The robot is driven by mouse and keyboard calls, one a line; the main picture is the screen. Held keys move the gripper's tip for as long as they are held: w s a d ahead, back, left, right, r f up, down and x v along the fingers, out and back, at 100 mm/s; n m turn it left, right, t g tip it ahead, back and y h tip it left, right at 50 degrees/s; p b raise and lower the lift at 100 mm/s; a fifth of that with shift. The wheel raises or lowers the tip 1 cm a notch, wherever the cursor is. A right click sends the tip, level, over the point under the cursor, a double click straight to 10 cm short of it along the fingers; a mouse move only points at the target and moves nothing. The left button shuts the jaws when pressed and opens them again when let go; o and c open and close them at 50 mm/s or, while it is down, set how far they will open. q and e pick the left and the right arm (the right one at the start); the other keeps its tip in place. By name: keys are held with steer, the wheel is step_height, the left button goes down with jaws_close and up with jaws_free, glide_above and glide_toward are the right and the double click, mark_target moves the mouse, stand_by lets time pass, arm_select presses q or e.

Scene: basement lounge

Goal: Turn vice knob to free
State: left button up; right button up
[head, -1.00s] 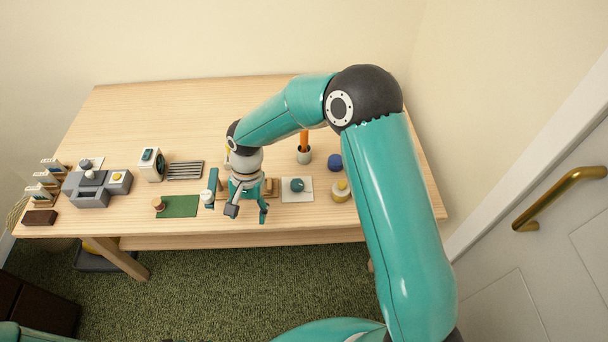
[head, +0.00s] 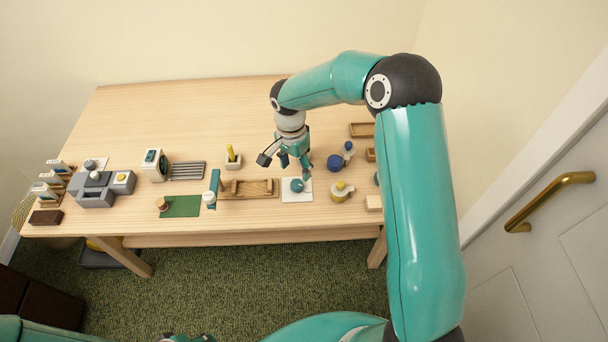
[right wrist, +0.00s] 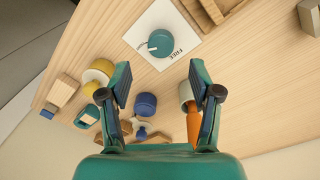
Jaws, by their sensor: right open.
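The teal round knob (head: 297,185) sits on a white card (head: 290,197) near the table's front edge. In the right wrist view the knob (right wrist: 161,43) has a white pointer mark toward the lower left, and the card (right wrist: 190,58) reads FREE, to the right of the knob. My right gripper (head: 295,170) is open and empty just behind and above the knob. In the right wrist view its fingertips (right wrist: 160,78) are apart, with the knob beyond them, not between them. A wooden vice-like piece (head: 248,188) with a teal end lies left of the card.
An orange item in a pale cup (right wrist: 195,122) is near my right finger. A green mat (head: 182,207) lies left. The table's back is clear.

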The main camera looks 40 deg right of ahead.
mark_target(297, 183)
step_height(297, 183, down, 6)
steer(key=shift+s+f+p, duration=0.1)
steer(key=shift+s+p, duration=0.05)
steer(key=shift+p, duration=0.2)
